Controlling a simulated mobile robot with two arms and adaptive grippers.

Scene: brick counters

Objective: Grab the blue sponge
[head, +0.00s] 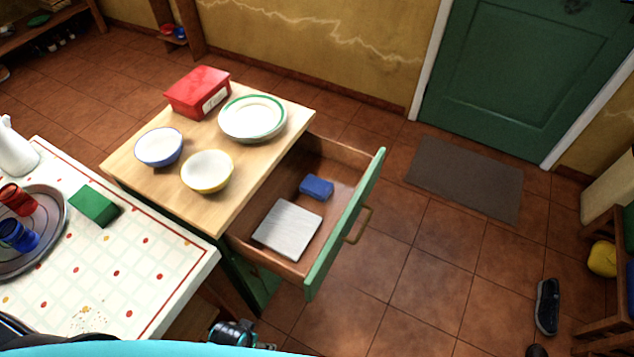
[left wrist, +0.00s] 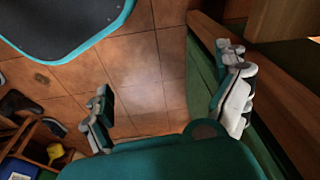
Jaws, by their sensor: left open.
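The blue sponge (head: 316,187) lies in the open drawer (head: 336,227), toward its back end by the wooden wall. A pale square board (head: 288,229) lies in the same drawer, nearer the front of the picture and apart from the sponge. A gripper part, apparently of my left gripper (head: 232,333), shows at the bottom edge of the head view, below the drawer and well away from the sponge. In the left wrist view my left gripper (left wrist: 163,68) is open, its fingers spread with only floor tiles between them. The sponge is not visible there. My right gripper is not in view.
The wooden counter (head: 222,205) above the drawer holds a red box (head: 198,92), two bowls and plates. The drawer's green front (head: 346,224) juts over open floor.

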